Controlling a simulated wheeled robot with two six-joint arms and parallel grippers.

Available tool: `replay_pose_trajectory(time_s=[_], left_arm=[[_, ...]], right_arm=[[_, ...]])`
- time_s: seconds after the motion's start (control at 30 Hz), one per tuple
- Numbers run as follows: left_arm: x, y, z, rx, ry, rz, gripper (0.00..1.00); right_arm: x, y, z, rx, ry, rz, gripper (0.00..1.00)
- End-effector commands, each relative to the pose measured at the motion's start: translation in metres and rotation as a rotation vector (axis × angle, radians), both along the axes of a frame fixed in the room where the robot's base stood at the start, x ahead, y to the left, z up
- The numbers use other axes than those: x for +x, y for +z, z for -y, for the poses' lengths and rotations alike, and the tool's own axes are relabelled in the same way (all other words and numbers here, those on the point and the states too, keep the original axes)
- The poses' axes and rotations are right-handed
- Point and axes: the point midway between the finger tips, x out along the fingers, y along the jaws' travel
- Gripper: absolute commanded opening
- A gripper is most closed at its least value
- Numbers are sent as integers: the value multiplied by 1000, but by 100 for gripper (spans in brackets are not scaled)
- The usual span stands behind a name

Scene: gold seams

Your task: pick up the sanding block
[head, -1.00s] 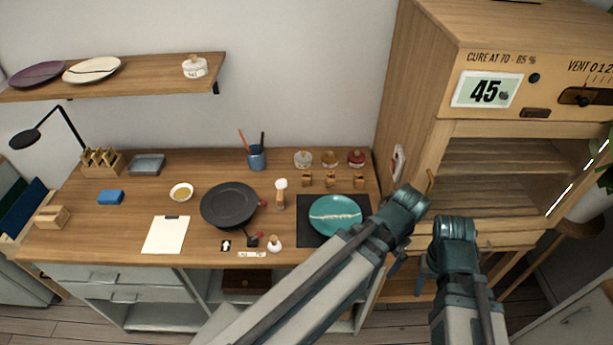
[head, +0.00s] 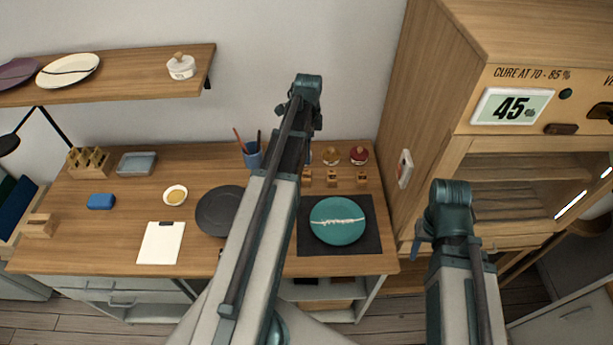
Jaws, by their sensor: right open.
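A small blue block (head: 101,202), which looks like the sanding block, lies flat on the left part of the wooden bench, apart from both arms. My left arm rises across the middle of the head view; its gripper cannot be made out. My right arm stands at the right, and only a small part of its open gripper (head: 419,240) shows beside the arm, far from the blue block. Nothing is seen in it.
Near the block are a wooden rack (head: 89,161), a grey tray (head: 137,163), a small bowl (head: 175,195) and a clipboard (head: 161,243). A dark plate (head: 217,211) is partly behind my left arm. A teal plate (head: 338,221) lies on a black mat. A cabinet (head: 416,120) stands right.

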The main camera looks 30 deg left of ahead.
Motion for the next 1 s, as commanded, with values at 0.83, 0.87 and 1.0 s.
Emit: replay_pose_trajectory(time_s=[0.83,0.87,1.0], left_arm=[[0,-86,1,0,2,0,100],[0,-85,1,0,2,0,100],[0,-89,2,0,2,0,100]], right_arm=[[0,-86,0,0,-3,0,50],[0,-86,0,0,-3,0,50],[0,-89,0,0,-3,0,50]])
